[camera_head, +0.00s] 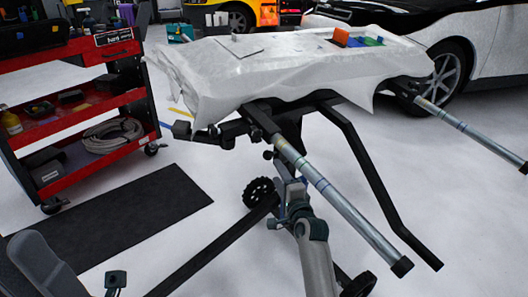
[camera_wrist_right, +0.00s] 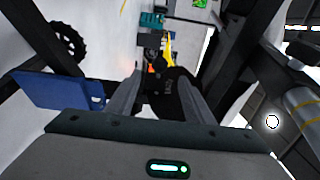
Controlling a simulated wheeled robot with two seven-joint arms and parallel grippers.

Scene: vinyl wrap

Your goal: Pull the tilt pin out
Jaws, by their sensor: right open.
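The stand (camera_head: 290,125) is a dark frame under a padded, white-covered top. I take a small dark knob (camera_head: 268,155) beneath its tilting joint to be the tilt pin's end, but it is too small to be sure. My right gripper (camera_head: 280,166) is just below that joint, beside the silver-grey tube. In the right wrist view, the open fingers (camera_wrist_right: 158,97) stand either side of a black part (camera_wrist_right: 170,85) with faint marking; contact cannot be told. A dark piece at the lower left of the head view may be my left gripper (camera_head: 115,280); its jaws are unclear.
Silver tubes (camera_head: 340,205) and a black leg (camera_head: 380,190) extend toward the lower right. A red tool cart (camera_head: 75,130) stands left, beside a black mat (camera_head: 115,225). A wheeled black leg (camera_head: 215,245) crosses the floor. Cars stand behind.

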